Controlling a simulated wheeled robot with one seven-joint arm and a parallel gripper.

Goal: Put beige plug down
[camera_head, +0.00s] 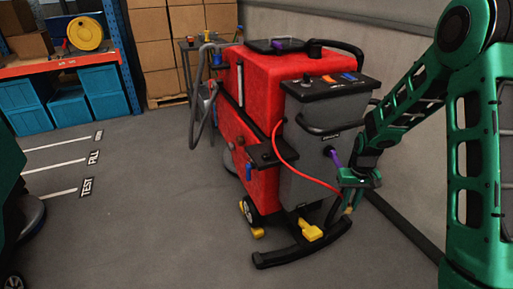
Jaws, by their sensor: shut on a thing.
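My gripper (352,192) is at the right, in front of the lower right side of the grey tank (306,145) of a red scrubber machine (253,95). It points down, shut on a small beige piece, which I take for the beige plug (348,209). The plug shows just below the fingertips, above the floor and near the black curved bar at the machine's base. Most of it is hidden or too small to make out. A red hose (283,160) loops from the tank's side to near my gripper.
A purple-handled part (334,157) sticks out of the grey tank beside my gripper. Yellow wheel chocks (309,230) and the black curved bar (300,252) lie low in front. A wall stands close on the right. Open floor (150,220) lies to the left.

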